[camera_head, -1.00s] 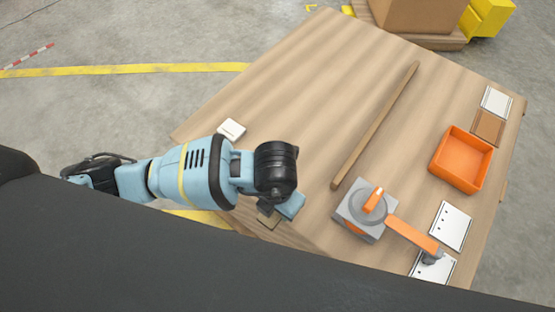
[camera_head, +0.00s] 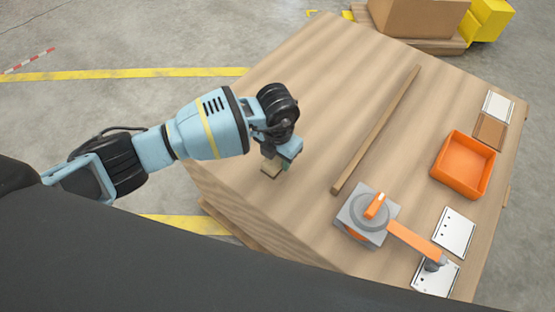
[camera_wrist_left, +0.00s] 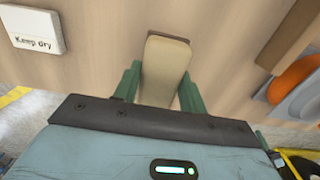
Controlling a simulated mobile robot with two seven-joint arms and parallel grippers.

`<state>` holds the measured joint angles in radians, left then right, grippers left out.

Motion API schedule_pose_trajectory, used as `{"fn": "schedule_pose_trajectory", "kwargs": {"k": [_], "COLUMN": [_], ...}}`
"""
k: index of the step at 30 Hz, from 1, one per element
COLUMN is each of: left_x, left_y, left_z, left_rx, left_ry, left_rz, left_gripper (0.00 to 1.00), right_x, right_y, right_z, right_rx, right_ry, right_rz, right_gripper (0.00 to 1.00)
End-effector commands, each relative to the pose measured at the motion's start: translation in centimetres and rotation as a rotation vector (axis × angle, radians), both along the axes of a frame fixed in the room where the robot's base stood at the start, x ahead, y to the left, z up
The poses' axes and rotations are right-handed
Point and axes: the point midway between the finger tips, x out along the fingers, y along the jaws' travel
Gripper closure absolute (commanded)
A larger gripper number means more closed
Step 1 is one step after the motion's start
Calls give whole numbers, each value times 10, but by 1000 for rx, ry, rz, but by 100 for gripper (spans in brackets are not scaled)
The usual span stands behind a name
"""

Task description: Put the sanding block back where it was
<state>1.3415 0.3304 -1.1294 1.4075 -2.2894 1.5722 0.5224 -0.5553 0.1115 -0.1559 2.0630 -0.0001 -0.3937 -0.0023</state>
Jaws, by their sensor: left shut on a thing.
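The sanding block (camera_head: 271,170) is a small tan block with rounded corners, under my left gripper (camera_head: 282,160) near the left part of the wooden table. In the left wrist view the block (camera_wrist_left: 165,68) stands out between the two green fingers of the left gripper (camera_wrist_left: 158,92), which is shut on it. I cannot tell whether the block touches the tabletop. A white "Keep dry" plate (camera_wrist_left: 32,29) lies on the table, left of the block in the wrist view; my arm hides it in the head view. My right gripper is not in view.
A long wooden strip (camera_head: 378,130) lies across the table's middle. Right of it are a grey device with an orange arm (camera_head: 355,213), an orange tray (camera_head: 447,166), white plates (camera_head: 454,233) and a brown plate (camera_head: 488,131). The table's far left is clear.

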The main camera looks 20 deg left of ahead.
Motion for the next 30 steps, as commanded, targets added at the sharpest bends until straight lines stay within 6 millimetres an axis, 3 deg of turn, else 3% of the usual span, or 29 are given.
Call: {"fn": "schedule_pose_trajectory", "kwargs": {"k": [3,11,24,25,30], "left_x": [9,8,8,8,8], "left_y": [2,2,2,2,2], "left_z": [-1,-34,-40,-39,-38], "left_rx": [1,0,0,0,0], "left_ry": [-1,1,0,0,0], "left_rz": [3,1,1,1,1], "left_gripper": [80,80,80,55,37], "right_x": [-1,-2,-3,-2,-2], "right_y": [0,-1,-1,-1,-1], "right_z": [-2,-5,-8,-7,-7], "right_rx": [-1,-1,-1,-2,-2], "right_ry": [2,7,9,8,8], "right_rz": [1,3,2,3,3], "right_gripper": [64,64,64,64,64]}}
